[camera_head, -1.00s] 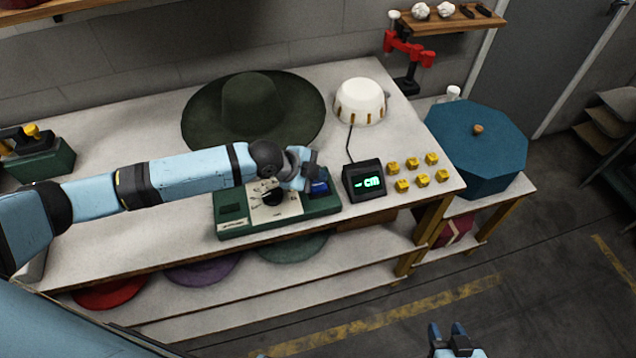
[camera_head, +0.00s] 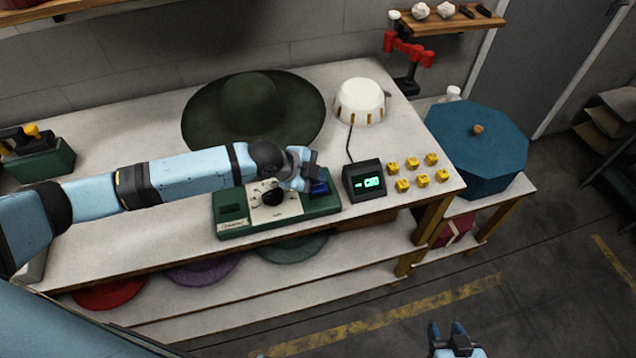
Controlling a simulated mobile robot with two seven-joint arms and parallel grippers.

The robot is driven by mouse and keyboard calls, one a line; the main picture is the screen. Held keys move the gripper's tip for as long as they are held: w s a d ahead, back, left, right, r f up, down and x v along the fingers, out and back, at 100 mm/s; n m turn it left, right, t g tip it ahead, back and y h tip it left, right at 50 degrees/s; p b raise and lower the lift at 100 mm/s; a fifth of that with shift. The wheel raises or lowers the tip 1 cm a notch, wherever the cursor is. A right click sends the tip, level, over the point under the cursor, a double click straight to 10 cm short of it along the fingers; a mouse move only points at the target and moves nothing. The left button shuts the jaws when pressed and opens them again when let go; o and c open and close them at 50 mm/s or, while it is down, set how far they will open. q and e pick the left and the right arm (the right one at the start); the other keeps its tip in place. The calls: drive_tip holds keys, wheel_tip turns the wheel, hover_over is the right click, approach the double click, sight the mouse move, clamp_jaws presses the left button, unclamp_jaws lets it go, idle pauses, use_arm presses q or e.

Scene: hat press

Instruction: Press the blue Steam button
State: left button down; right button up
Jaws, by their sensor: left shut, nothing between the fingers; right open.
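A green control box (camera_head: 233,226) with a cream panel and a black knob (camera_head: 273,197) sits at the front edge of the table. The blue Steam button (camera_head: 319,188) is at the box's right end, partly hidden by my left gripper. My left gripper (camera_head: 313,180) is shut and empty, with its fingertips at the button. I cannot tell whether they touch it or press it down. My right gripper (camera_head: 449,332) is open and empty, low at the bottom of the view, away from the table.
A small black display (camera_head: 366,181) with green digits stands just right of the box. Several yellow blocks (camera_head: 412,171) lie beyond it. A dark green hat (camera_head: 250,105) and a white dome (camera_head: 360,100) stand behind. A blue octagonal box (camera_head: 478,146) is on the right.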

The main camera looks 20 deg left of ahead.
idle(0.4)
use_arm(q)
drive_tip(key=shift+f, duration=0.4)
drive_tip(key=shift+f, duration=0.1)
drive_tip(key=shift+f+b, duration=0.4)
drive_tip(key=shift+f, duration=0.05)
idle(0.6)
drive_tip(key=shift+r, duration=0.1)
drive_tip(key=shift+r+p, duration=0.85)
drive_tip(key=shift+r, duration=0.1)
